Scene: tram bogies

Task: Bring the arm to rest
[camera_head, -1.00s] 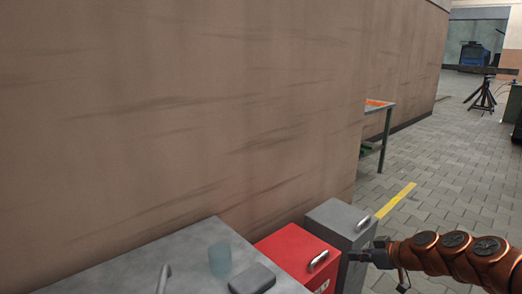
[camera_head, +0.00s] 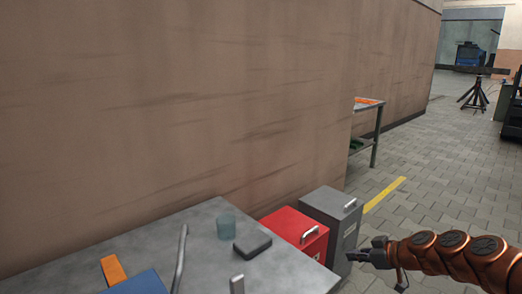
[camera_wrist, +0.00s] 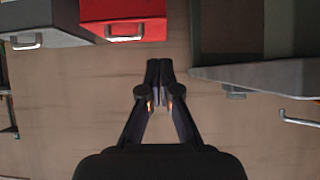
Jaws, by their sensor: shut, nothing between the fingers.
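My arm, orange-brown and ribbed, reaches in from the right edge of the head view. My gripper (camera_head: 362,255) is at its left end, pointing left, in front of the grey box in the picture. In the wrist view my gripper (camera_wrist: 159,68) has its two dark fingers together at the tips, with nothing between them. The wrist picture looks upside down, with the boxes at its top.
A wall (camera_head: 180,110) rises behind; paved floor (camera_head: 440,170) is open at right.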

